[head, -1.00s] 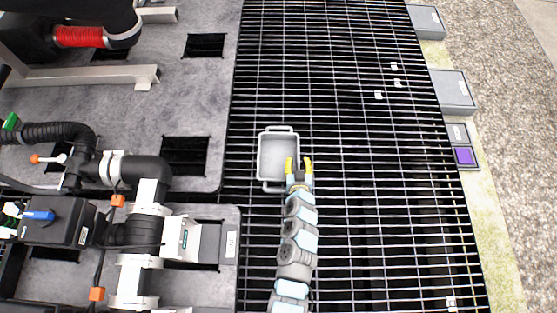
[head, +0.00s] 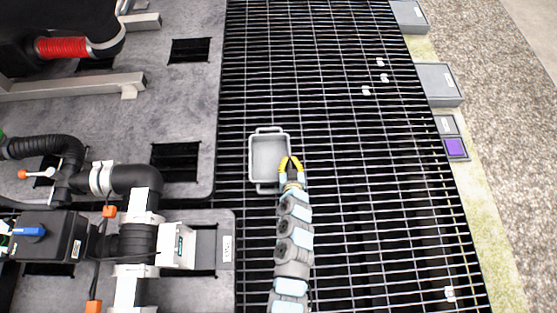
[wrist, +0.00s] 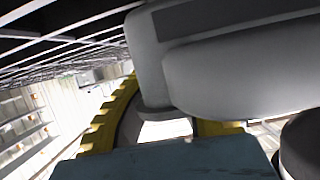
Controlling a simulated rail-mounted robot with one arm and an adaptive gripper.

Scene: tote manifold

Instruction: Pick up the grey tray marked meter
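The grey tray (head: 268,153) is a shallow open box with a handle loop at its far and near ends. It sits over the dark grating in the head view, and its inside looks empty. No marking is readable on it. In the wrist view the tray (wrist: 225,65) fills the upper right as a large grey wall. The yellow fingers (wrist: 165,120) lie against and behind it, and their tips are hidden.
Black pipes and valves (head: 130,180) stand on grey panels to the left. The panels have square openings (head: 175,160). Grey boxes (head: 437,85) and a purple-topped box (head: 455,148) line the right edge. The grating (head: 340,110) right of the tray is mostly clear, with small white pieces (head: 380,77).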

